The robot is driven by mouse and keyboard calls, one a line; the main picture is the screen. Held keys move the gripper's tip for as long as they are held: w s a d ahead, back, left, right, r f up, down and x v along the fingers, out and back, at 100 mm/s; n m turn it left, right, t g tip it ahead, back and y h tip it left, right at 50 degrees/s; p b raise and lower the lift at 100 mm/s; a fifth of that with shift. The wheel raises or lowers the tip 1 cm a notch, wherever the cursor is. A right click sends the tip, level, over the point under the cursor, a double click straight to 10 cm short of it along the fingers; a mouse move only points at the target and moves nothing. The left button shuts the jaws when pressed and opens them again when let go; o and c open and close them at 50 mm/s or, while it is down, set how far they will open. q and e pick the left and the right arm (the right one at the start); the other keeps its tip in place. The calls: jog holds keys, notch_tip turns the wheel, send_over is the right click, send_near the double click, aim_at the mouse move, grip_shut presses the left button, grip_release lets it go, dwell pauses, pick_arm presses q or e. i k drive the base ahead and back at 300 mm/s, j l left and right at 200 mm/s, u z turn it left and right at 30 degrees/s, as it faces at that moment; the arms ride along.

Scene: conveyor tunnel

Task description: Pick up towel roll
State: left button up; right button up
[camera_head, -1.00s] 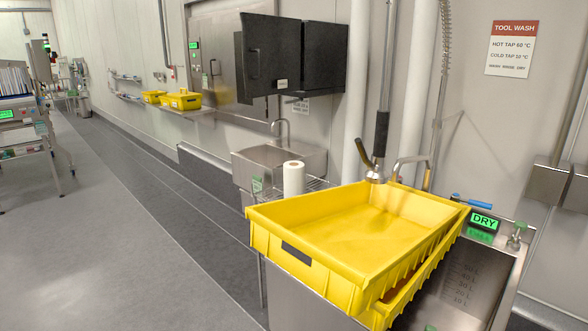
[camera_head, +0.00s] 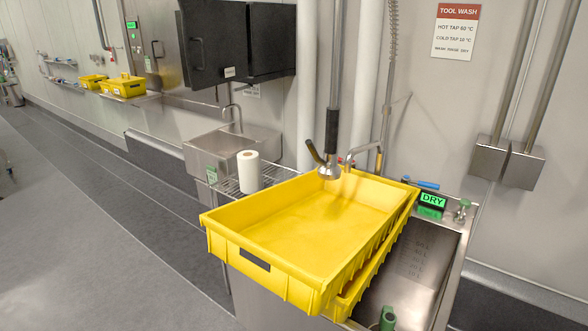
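The white towel roll (camera_head: 248,172) stands upright on a wire rack (camera_head: 228,186) between the small hand sink and the yellow tray. Its top, with a dark core hole, and most of its side show. The yellow tray stands close in front of it, to the lower right. Neither of my grippers is in view.
An empty yellow tray (camera_head: 216,229) lies stacked on another across the steel wash sink (camera_head: 440,268). A hanging spray hose (camera_head: 331,140) and a tap rise behind it. A small hand sink (camera_head: 206,160) and black cabinet (camera_head: 225,45) are on the wall. Floor at left is clear.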

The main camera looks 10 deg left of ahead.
aim_at(248, 160)
jog(key=i+j+z, duration=0.15)
jog(key=j, duration=0.2)
jog(key=i+j+z, duration=0.2)
jog(key=j, duration=0.15)
jog(key=i+j+z, duration=0.15)
jog(key=j, duration=0.25)
jog(key=i+j+z, duration=0.15)
jog(key=j, duration=0.25)
jog(key=j+z, duration=0.2)
jog(key=j, duration=0.2)
